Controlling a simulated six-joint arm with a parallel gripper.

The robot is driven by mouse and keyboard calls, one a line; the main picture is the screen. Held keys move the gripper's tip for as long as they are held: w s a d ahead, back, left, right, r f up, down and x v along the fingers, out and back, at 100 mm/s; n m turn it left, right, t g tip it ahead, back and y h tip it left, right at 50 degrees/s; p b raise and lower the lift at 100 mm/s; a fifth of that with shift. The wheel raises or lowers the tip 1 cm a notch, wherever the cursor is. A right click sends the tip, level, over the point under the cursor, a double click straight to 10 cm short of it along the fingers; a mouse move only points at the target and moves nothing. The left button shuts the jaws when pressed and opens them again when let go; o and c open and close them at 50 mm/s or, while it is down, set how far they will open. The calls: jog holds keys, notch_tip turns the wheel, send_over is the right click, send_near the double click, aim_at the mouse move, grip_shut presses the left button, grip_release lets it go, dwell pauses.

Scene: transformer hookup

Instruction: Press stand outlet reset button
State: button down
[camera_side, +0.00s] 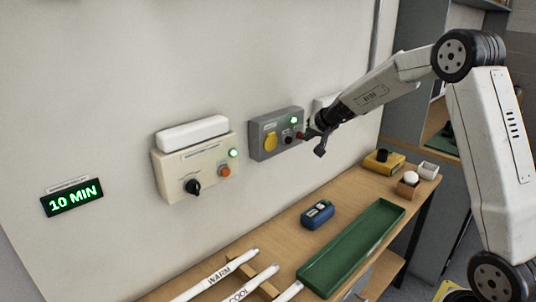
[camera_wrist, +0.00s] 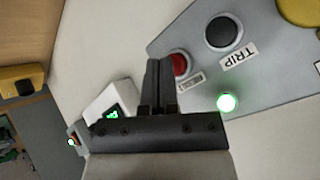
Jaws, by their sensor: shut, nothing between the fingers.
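The grey outlet box (camera_side: 262,148) is on the wall in the side view, with a yellow disc (camera_side: 271,141), a lit green lamp (camera_side: 293,120) and a black button (camera_side: 288,140). In the wrist view its panel (camera_wrist: 270,75) fills the upper right. In the side view my gripper (camera_side: 306,137) is at the box's right side. I cannot tell whether it touches.
A cream box (camera_side: 170,185) with a knob, an orange button and a green lamp hangs left of the grey one. Below, the wooden bench holds a green tray (camera_side: 318,281), a blue device (camera_side: 318,214) and a yellow box (camera_side: 384,163).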

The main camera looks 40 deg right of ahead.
jog(key=shift+s, duration=0.55)
jog(key=shift+s, duration=0.1)
jog(key=shift+s, duration=2.4)
jog(key=s+a+f+n+g, duration=0.3)
jog(key=s+a+f+n, duration=0.1)
jog(key=s+a, duration=0.6)
jog(key=s+a+f+n+g+y, duration=0.1)
jog(key=s+a+f+n+g, duration=0.2)
jog(key=s+a, duration=0.8)
notch_tip(320, 180, down, 3)
jog(key=shift+a+r+n, duration=0.1)
jog(key=shift+a+n, duration=0.05)
jog(key=shift+n, duration=0.65)
jog(key=shift+w, duration=0.1)
